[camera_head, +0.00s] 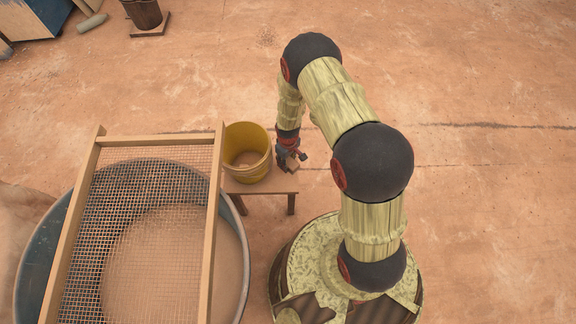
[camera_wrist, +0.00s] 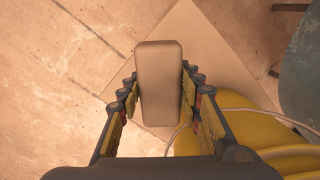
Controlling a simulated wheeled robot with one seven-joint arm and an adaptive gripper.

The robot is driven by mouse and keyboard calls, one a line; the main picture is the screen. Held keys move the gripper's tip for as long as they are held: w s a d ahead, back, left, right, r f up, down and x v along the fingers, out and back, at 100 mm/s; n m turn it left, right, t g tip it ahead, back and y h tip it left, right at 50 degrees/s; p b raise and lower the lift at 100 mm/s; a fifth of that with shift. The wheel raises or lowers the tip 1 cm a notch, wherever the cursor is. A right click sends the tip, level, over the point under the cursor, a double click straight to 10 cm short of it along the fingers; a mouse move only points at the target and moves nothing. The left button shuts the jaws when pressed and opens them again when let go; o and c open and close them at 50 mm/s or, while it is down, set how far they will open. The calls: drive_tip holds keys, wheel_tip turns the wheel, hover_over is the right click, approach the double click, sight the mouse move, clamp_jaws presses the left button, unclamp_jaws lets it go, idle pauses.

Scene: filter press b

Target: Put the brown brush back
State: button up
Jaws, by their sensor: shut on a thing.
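The brown brush (camera_wrist: 158,80) is a smooth, rounded oblong block. It fills the space between the fingers of my gripper (camera_wrist: 159,88), which is shut on it. Its bristles are not visible. In the head view my gripper (camera_head: 290,155) is at the right end of a small wooden stand (camera_head: 268,186), just right of a yellow bucket (camera_head: 236,171). The wrist view shows the stand's pale top (camera_wrist: 215,60) behind the brush. I cannot tell whether the brush touches the stand or hangs above it.
The yellow bucket also shows in the wrist view (camera_wrist: 195,143), close on the right, with its wire handle. A large round tub (camera_head: 238,275) with a wood-framed mesh screen (camera_head: 210,225) across it stands left of the stand. The floor to the right is clear.

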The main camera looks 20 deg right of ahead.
sight(288, 163)
drive_tip(key=shift+w+d+f, duration=0.2)
drive_tip(key=shift+w+f, duration=0.4)
drive_tip(key=shift+f, duration=0.15)
drive_tip(key=shift+w+f+b, duration=0.2)
drive_tip(key=shift+f+b, duration=1)
drive_tip(key=shift+f, duration=0.5)
drive_tip(key=shift+f, duration=0.2)
drive_tip(key=o, duration=1.2)
drive_tip(key=shift+o, duration=0.6)
drive_tip(key=shift+r, duration=0.1)
